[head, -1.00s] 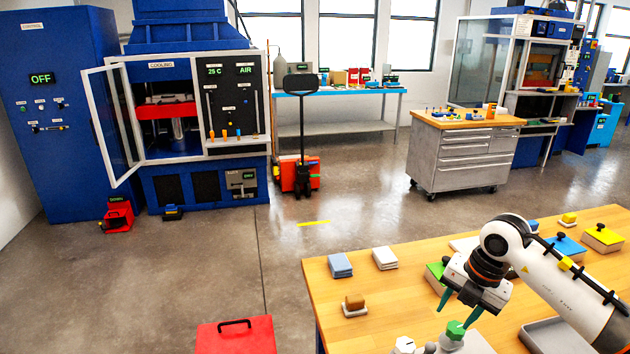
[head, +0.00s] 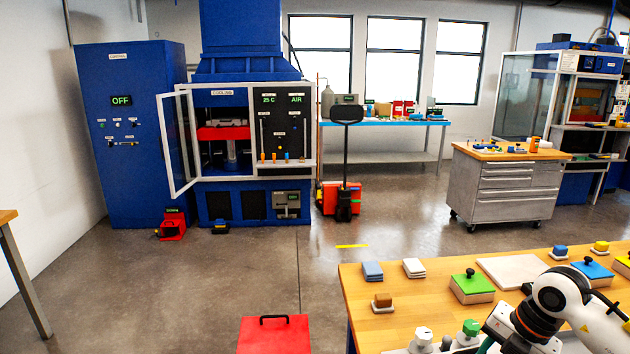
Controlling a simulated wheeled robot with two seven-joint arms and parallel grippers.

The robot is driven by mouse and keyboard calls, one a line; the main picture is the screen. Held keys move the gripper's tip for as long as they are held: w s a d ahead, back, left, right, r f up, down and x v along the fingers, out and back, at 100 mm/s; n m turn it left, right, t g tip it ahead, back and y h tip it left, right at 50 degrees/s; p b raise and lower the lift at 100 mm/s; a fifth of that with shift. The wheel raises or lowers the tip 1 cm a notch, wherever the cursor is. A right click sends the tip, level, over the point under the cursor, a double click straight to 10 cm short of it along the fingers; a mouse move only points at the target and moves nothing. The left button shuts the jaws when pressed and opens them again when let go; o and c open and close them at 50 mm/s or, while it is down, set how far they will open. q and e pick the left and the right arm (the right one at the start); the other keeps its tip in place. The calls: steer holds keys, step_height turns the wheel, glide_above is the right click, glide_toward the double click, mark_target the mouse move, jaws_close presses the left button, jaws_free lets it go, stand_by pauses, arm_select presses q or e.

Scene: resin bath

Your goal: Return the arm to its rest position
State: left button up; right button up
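My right arm (head: 572,300) comes in from the right, low over the wooden workbench (head: 435,285). Its gripper (head: 488,345) is at the bottom edge of the head view, beside a green-topped bottle (head: 470,328). Its fingers are mostly cut off by the frame, so I cannot see the gap between them or anything held. My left arm and gripper are not in view.
Near the gripper are a white-topped bottle (head: 423,336), a green-lidded box (head: 472,287) and a white slab (head: 508,271). A red case (head: 273,337) stands left of the bench. Open floor lies behind it, before the blue press (head: 240,207).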

steer(key=a, duration=0.2)
steer(key=w+a+f+y, duration=0.1)
steer(key=a+n+y, duration=0.1)
steer(key=a, duration=0.1)
steer(key=shift+w+a+f, duration=0.2)
steer(key=shift+w+a, duration=0.05)
steer(key=shift+a, duration=0.05)
steer(key=s+a+r+n+t+y, duration=0.25)
steer(key=a+y, duration=0.45)
steer(key=a, duration=0.5)
steer(key=a+r+m+t+y, duration=0.4)
steer(key=r+m+t+y, duration=0.1)
steer(key=r+m+t, duration=0.45)
steer(key=s+d+f+m+h, duration=0.3)
steer(key=d+f+m+h, duration=1)
steer(key=m+h, duration=0.5)
steer(key=s+a+f+m+g+y, duration=0.1)
steer(key=s+a+f+g, duration=0.1)
steer(key=s+f+g, duration=0.6)
steer(key=s+a+f+g+y, duration=0.1)
steer(key=s+f+g, duration=0.35)
steer(key=s, duration=0.75)
step_height(320, 180, down, 27)
steer(key=s, duration=0.1)
steer(key=s+d+f, duration=0.2)
steer(key=s+f, duration=1.4)
steer(key=shift+s+d+f, duration=0.2)
steer(key=shift+d+f, duration=0.05)
steer(key=shift+d, duration=0.1)
